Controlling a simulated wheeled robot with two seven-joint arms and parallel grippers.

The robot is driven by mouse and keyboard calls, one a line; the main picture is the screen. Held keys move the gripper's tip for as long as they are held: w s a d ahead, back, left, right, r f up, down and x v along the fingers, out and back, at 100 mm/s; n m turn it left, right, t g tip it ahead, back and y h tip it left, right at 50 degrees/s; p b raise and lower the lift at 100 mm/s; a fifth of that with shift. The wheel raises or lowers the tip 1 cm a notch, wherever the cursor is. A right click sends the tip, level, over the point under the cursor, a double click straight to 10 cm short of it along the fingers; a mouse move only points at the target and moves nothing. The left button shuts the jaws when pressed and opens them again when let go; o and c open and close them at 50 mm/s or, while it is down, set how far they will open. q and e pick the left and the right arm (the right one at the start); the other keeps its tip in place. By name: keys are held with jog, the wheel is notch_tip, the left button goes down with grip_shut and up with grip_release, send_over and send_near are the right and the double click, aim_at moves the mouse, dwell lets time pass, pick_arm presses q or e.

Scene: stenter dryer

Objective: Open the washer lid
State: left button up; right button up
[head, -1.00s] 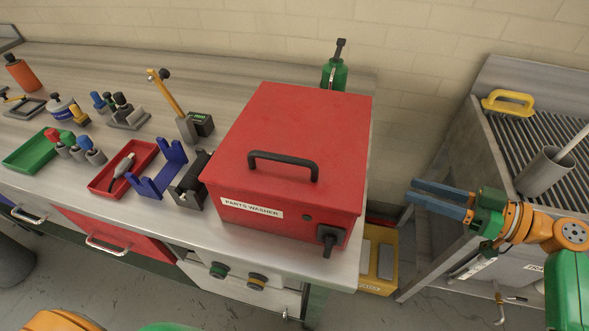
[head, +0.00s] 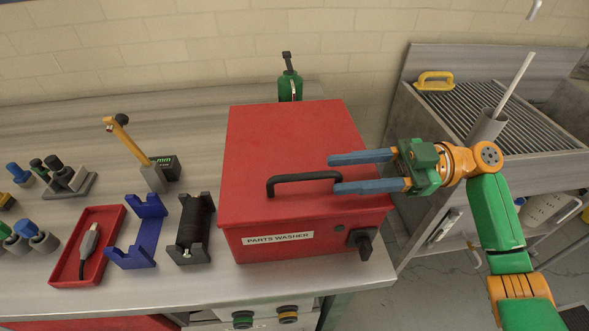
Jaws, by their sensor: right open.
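The red parts washer (head: 290,140) stands on the bench with its lid closed. A black bar handle (head: 303,177) sits on the lid, near its front edge. A white label (head: 277,239) and a black knob (head: 361,242) are on its front face. My right gripper (head: 333,174) is open, its two blue fingers pointing left over the right part of the lid. The fingertips are close to the right end of the handle, one on the far side and one on the near side in the picture. I cannot tell whether they touch it. My left gripper is not in view.
A green bottle (head: 290,86) stands behind the washer. A slatted sink table (head: 540,120) is at the right.

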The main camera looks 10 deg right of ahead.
aim_at(319, 174)
jog(key=a, duration=0.1)
jog(key=a+p, duration=0.2)
jog(key=shift+a+r, duration=0.25)
jog(key=shift+a, duration=0.15)
jog(key=shift+a+f, duration=0.2)
jog(key=shift+a, duration=0.35)
jog(key=shift+d, duration=0.2)
jog(key=c, duration=0.5)
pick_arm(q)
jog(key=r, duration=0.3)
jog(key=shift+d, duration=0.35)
pick_arm(e)
grip_shut()
